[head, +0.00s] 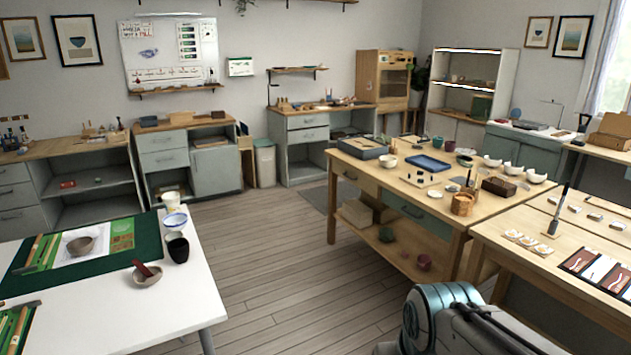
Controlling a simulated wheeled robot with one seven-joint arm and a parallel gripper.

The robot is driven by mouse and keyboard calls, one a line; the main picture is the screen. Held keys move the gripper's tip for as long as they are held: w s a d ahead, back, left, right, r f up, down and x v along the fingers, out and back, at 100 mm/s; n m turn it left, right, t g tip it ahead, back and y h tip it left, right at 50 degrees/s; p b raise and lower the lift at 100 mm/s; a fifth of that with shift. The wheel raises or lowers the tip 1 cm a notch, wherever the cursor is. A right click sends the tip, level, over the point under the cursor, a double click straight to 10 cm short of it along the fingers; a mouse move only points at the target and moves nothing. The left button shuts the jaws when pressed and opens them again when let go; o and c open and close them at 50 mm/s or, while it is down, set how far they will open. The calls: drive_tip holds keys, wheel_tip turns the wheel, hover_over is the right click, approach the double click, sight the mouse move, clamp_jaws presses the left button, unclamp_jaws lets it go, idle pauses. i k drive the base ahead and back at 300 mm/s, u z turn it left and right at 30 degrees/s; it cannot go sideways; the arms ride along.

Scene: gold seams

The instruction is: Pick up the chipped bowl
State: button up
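I cannot tell from here which bowl is chipped. A brown-grey bowl (81,246) sits on a white sheet on the green mat (146,236) at the left. A smaller bowl (147,277) with a dark red piece across it stands near the white table's right side. A white and blue bowl (174,222) stands behind a black cup. On the middle wooden table are a small white bowl (388,160) and several white bowls (512,168) at its far right. Part of my arm shows at the bottom right; my gripper is not in view.
The white table (185,308) is at the front left. The middle wooden table (400,185) and a right workbench (497,241) carry trays, tools and cups. Bare plank floor (270,275) lies between the white table and the wooden tables. Cabinets line the back wall.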

sight(388, 162)
drive_tip(key=u, duration=0.05)
drive_tip(key=i, duration=1.75)
drive_tip(key=z, duration=0.25)
drive_tip(key=i, duration=1.9)
drive_tip(key=z, duration=0.6)
drive_tip(key=i, duration=0.85)
drive_tip(key=z, duration=0.1)
